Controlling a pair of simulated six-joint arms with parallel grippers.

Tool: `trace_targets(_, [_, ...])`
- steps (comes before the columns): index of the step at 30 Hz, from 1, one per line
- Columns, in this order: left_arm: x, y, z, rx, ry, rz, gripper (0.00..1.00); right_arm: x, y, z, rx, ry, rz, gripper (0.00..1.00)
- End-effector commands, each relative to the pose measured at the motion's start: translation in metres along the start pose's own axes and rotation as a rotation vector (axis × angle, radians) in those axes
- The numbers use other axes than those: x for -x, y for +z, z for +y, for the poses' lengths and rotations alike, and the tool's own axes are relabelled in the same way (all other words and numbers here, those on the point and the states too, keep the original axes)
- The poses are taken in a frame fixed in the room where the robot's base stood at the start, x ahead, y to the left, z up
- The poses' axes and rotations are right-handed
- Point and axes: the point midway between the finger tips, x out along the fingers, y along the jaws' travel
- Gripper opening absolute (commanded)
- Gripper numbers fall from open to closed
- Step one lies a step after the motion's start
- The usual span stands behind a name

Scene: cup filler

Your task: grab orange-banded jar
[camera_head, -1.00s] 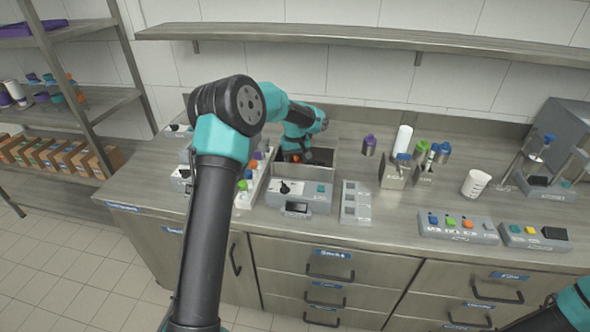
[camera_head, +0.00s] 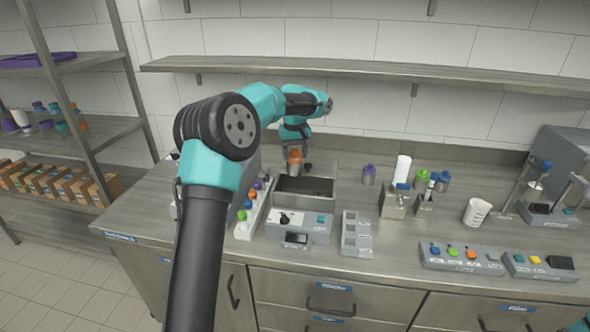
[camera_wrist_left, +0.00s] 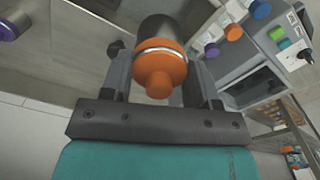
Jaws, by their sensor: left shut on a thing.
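The orange-banded jar (camera_wrist_left: 160,68) has an orange lid and a grey body. In the left wrist view it sits between the two fingers of my left gripper (camera_wrist_left: 158,85), which is shut on it. In the head view the jar (camera_head: 295,159) hangs from my left gripper (camera_head: 296,160) just above the back of an open metal basin (camera_head: 305,184). The jar's lower part is partly hidden in the wrist view. My right gripper is out of view; only a bit of my right arm shows at the bottom right corner.
A purple-lidded jar (camera_head: 368,174) stands right of the basin. A rack of small colored caps (camera_head: 250,208) is to its left. Metal holders with bottles (camera_head: 395,203), a white cup (camera_head: 477,211) and button panels (camera_head: 460,257) lie further right. A shelf (camera_head: 380,66) runs above.

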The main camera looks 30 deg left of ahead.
Motion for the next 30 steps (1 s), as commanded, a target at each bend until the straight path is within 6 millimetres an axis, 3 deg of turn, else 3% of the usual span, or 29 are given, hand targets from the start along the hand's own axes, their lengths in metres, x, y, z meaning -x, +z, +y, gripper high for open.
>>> trace_targets(3, [0.017, 0.000, 0.001, 0.000, 0.001, 0.001, 0.13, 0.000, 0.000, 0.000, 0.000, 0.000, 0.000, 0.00])
trace_targets(8, [0.027, 0.000, 0.000, 0.000, 0.000, 0.000, 0.13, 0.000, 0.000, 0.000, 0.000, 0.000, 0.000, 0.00])
trace_targets(25, [0.028, 0.000, -0.001, 0.002, 0.000, 0.000, 0.13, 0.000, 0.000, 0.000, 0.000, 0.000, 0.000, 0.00])
trace_targets(30, [0.025, -0.006, -0.010, 0.026, 0.000, 0.000, 0.13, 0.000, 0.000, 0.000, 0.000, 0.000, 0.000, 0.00])
